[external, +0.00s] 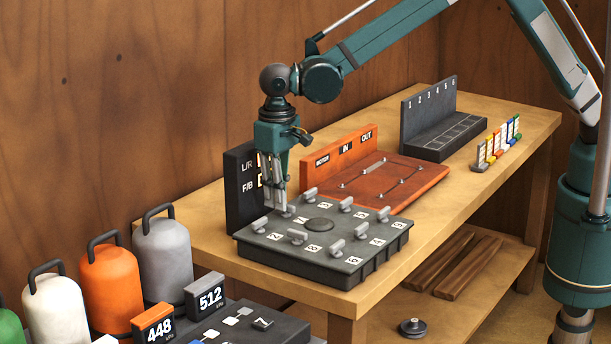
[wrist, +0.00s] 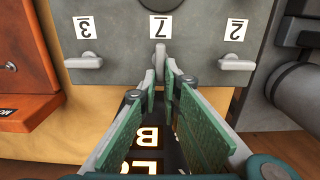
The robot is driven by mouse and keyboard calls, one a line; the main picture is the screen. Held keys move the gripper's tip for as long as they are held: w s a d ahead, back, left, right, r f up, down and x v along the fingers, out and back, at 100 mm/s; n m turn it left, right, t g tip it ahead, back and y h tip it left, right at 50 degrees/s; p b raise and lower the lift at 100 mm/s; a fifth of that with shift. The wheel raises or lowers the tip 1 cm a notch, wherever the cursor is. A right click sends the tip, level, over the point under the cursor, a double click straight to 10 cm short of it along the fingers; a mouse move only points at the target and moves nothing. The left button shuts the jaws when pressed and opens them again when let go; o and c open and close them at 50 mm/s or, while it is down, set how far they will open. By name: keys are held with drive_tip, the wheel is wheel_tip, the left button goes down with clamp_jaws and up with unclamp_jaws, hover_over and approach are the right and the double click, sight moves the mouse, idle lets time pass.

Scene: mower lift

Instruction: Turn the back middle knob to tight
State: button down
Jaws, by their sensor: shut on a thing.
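The grey control panel (external: 335,272) lies on the bench, with several numbered grey knobs around a dark round disc. My gripper (external: 284,212) points down at its back edge, beside the black L/R and F/B sign. In the wrist view my gripper (wrist: 163,78) is shut on the middle knob (wrist: 160,56) of that edge, labelled 7. This knob's bar points away from the edge, square to its neighbours. Knob 3 (wrist: 84,62) on the left and knob 2 (wrist: 237,63) on the right lie along the edge. In the external view my fingers largely hide the held knob.
The black sign (external: 239,190) stands close behind the panel and my gripper; its lit letters show between my fingers. An orange board (external: 420,178) marked IN and OUT lies beyond the panel. Coloured canisters (external: 110,285) stand at the front left.

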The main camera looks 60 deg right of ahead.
drive_tip(key=c, duration=2.5)
unclamp_jaws()
drive_tip(key=shift+r, duration=0.15)
drive_tip(key=shift+r, duration=5.9)
drive_tip(key=shift+d, duration=0.15)
